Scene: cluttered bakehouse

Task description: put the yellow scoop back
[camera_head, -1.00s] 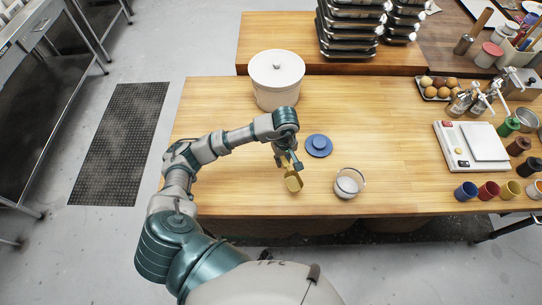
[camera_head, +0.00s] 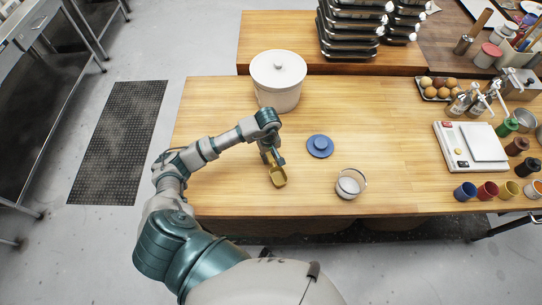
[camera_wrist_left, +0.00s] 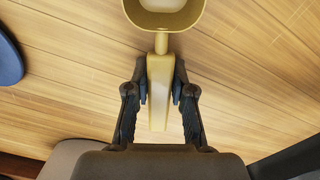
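The yellow scoop (camera_head: 279,177) is in my left gripper (camera_head: 272,157), above the wooden table left of the blue lid. In the left wrist view the scoop's handle (camera_wrist_left: 157,95) lies between the two dark fingers of my left gripper (camera_wrist_left: 160,88), which are shut on it. The scoop's bowl (camera_wrist_left: 165,12) points away from the gripper at the top of that view. A glass jar (camera_head: 350,183) with white contents stands open to the right of the scoop. My right gripper is not in view.
The round blue lid (camera_head: 320,146) lies on the wooden table (camera_head: 392,160). A white lidded tub (camera_head: 278,82) stands behind my left arm. A scale (camera_head: 472,147), several cups and bottles crowd the right side. The table between jar and scale is clear.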

